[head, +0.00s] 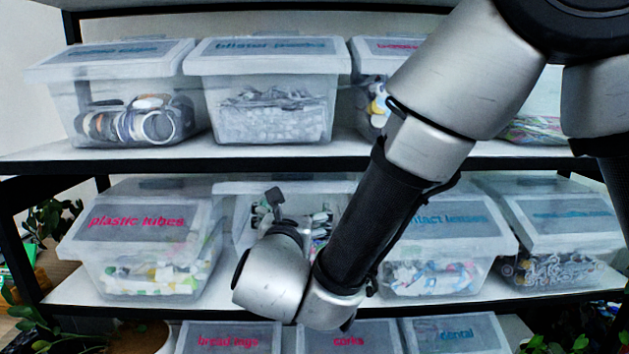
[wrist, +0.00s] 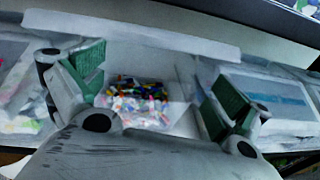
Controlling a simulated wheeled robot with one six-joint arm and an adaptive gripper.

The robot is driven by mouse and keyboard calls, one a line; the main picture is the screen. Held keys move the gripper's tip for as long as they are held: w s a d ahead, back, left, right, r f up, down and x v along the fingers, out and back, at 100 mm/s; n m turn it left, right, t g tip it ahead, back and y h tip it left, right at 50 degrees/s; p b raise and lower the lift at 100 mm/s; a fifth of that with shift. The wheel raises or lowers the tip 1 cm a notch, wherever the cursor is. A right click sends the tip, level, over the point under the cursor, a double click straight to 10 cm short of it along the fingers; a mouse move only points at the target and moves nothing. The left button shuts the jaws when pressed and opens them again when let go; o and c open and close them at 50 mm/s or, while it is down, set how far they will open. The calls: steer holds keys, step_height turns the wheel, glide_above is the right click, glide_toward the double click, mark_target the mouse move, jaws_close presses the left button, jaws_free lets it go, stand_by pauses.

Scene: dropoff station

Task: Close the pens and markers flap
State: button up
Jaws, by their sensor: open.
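The pens and markers bin (head: 242,222) is the clear bin on the middle shelf between the plastic tubes and contact lenses bins. Its front is open and colourful pens and markers (wrist: 138,102) show inside. Its flap shows as a pale raised strip along the top in the head view (head: 285,187) and as a long white band above the contents in the wrist view (wrist: 130,35). My gripper (wrist: 157,84) is open and empty, its green-padded fingers on either side of the contents. In the head view my arm hides much of the bin and most of the gripper.
The plastic tubes bin (head: 145,235) is close on the left, and the contact lenses bin (head: 440,240) on the right, both lidded. Lidded bins stand on the shelf above, including blister packs (head: 268,90). More bins, including one labelled corks (head: 348,340), stand below. Plants flank the rack.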

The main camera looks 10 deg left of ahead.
mark_target(287, 189)
steer(key=w+a, duration=0.1)
steer(key=w, duration=0.1)
steer(key=w+a+r+n+y, duration=0.1)
steer(key=w, duration=0.1)
steer(key=w+a+r+n, duration=0.1)
steer(key=w, duration=0.2)
steer(key=shift+a+t+y, duration=0.3)
steer(key=shift+t, duration=0.1)
